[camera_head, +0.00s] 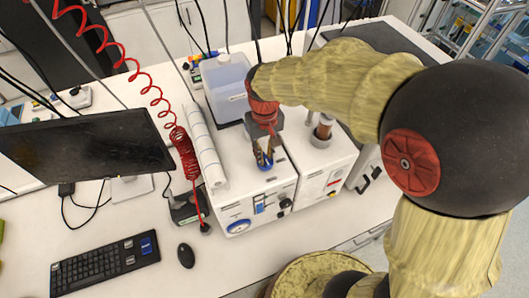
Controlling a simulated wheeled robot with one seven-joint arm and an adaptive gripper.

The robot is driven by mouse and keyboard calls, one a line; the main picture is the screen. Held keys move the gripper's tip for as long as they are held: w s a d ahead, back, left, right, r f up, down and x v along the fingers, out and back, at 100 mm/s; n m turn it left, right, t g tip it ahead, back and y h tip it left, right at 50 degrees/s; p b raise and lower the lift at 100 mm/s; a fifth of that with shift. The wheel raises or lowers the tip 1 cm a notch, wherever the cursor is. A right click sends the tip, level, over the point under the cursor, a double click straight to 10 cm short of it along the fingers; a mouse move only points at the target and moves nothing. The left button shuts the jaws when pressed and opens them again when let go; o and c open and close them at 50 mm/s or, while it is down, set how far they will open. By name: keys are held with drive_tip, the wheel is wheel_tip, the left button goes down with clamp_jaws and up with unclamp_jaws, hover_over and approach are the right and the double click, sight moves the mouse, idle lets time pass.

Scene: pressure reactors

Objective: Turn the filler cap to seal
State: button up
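My gripper (264,162) points down over the top of the left white reactor unit (243,181), near its front part. Its fingertips are small in the view, and I cannot tell how far apart they are or whether anything is between them. I cannot make out the filler cap for certain; my gripper and wrist cover part of the unit's top. The unit's front has a blue round dial (239,226) and a black knob (285,204).
A second white unit (327,170) stands to the right, with a metal cylinder (322,132) on top. A translucent canister (228,95) stands behind. A white roll (205,150) and coiled red hose (186,152) are at left. A monitor (85,142), keyboard (105,267) and mouse (186,255) occupy the left bench.

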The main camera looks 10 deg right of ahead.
sight(264, 155)
drive_tip(key=shift+o, duration=1)
wheel_tip(264, 155, up, 12)
idle(0.3)
drive_tip(key=s+d+f+m+t+b, duration=0.1)
drive_tip(key=s+d+f+b, duration=0.3)
drive_tip(key=s+f+b, duration=0.4)
drive_tip(key=s+d+f+m+t+b, duration=0.1)
drive_tip(key=s+d+f+t+b, duration=0.3)
drive_tip(key=s+f+b, duration=0.4)
drive_tip(key=d+b, duration=0.1)
drive_tip(key=b, duration=0.3)
drive_tip(key=shift+s+d+f+t, duration=0.15)
drive_tip(key=shift+s+d+t, duration=0.1)
drive_tip(key=shift+s+t, duration=0.05)
drive_tip(key=shift+c, duration=0.2)
idle(1.0)
